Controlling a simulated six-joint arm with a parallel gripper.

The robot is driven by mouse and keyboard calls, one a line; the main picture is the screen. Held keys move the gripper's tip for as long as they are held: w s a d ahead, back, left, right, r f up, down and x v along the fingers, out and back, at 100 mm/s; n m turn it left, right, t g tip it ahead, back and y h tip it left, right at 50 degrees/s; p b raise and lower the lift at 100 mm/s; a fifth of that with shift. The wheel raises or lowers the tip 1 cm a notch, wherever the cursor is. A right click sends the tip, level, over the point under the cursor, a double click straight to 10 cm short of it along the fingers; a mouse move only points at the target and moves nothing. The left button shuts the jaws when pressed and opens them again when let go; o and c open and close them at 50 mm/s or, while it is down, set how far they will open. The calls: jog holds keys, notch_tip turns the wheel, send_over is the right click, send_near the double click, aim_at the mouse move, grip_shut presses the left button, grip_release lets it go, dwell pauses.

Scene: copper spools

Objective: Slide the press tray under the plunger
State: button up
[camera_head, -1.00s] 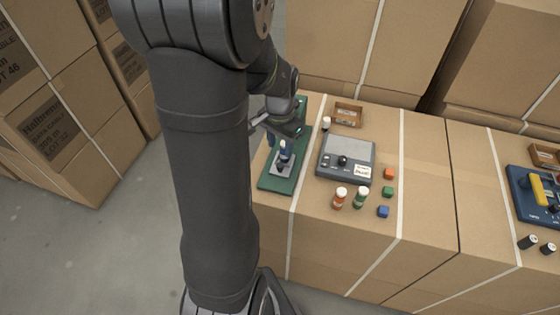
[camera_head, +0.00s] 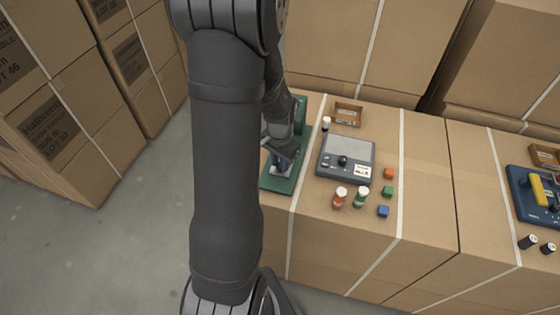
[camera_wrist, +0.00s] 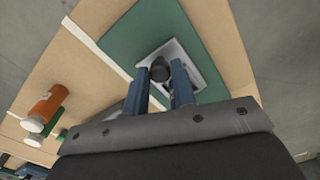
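The press tray is a pale silver plate (camera_wrist: 197,62) with a dark round knob (camera_wrist: 160,69), lying on the green base (camera_wrist: 131,42) in the wrist view. In the head view the green base (camera_head: 274,186) is at the left end of the bench, and my arm covers most of the tray. My gripper (camera_wrist: 160,74) has its two blue fingers apart, one on each side of the knob. I cannot tell whether they touch it. In the head view my gripper (camera_head: 279,160) is low over the tray. The plunger is not clearly visible behind my arm.
A grey device (camera_head: 346,157) stands right of the green base. An orange bottle (camera_head: 339,200), a green bottle (camera_head: 360,199) and small coloured cubes (camera_head: 388,191) stand on the carton surface. A small wooden box (camera_head: 348,114) is behind.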

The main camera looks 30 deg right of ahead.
grip_shut()
jog(key=shift+w+d, duration=1.45)
jog(key=o, duration=0.5)
grip_release()
jog(key=shift+r, duration=0.1)
notch_tip(320, 180, up, 17)
jog(key=shift+r, duration=0.15)
